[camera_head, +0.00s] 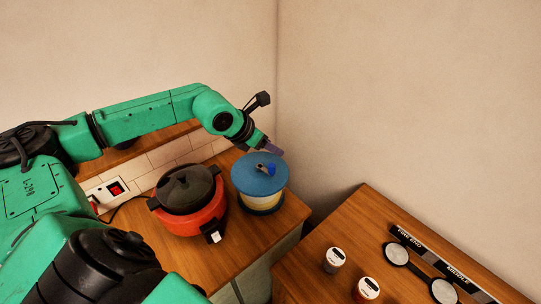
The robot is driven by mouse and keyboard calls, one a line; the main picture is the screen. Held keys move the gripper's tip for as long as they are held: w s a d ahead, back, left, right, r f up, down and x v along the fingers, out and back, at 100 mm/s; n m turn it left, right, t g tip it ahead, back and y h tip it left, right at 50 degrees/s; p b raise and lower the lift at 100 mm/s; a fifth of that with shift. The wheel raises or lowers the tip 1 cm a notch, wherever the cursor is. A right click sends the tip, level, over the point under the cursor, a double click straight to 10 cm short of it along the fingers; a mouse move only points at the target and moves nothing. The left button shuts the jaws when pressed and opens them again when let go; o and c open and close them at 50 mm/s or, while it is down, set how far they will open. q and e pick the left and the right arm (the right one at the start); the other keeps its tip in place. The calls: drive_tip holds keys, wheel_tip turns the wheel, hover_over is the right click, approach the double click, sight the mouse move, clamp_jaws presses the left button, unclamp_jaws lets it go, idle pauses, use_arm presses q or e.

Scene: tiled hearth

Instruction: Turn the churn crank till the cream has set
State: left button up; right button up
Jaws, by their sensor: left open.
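The churn (269,201) stands on the wooden counter, with a blue lid, a pale yellowish body and a dark blue base. Its crank (262,168) lies on top of the lid, with a small blue knob at one end. My left gripper (270,150) is just above and behind the lid, close to the crank. It is open; whether it touches the crank I cannot tell. The cream's state cannot be made out through the body. My right gripper is not in view.
A red cooker (205,216) with a black lid stands just left of the churn. A wall socket (113,189) is behind it. A second wooden surface (320,230) at right holds two small jars (335,259) and round metal discs (397,254). Walls close off the back.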

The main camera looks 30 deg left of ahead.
sight(270, 164)
use_arm(q)
drive_tip(key=f, duration=0.2)
drive_tip(key=w+f+b, duration=0.1)
drive_tip(key=a+f, duration=0.1)
drive_tip(key=f, duration=0.1)
drive_tip(key=shift+w+a+f, duration=0.1)
drive_tip(key=shift+w+f, duration=0.05)
drive_tip(key=shift+f, duration=0.15)
drive_tip(key=shift+f+b, duration=0.4)
drive_tip(key=shift+s+d+f, duration=0.25)
drive_tip(key=shift+s+d, duration=0.05)
drive_tip(key=shift+s+d+f+b, duration=0.15)
drive_tip(key=shift+f+b, duration=0.15)
drive_tip(key=shift+f, duration=0.3)
drive_tip(key=shift+w+a+f+b, duration=0.3)
drive_tip(key=shift+w+b, duration=0.05)
drive_tip(key=shift+b, duration=0.2)
drive_tip(key=shift+r, duration=0.2)
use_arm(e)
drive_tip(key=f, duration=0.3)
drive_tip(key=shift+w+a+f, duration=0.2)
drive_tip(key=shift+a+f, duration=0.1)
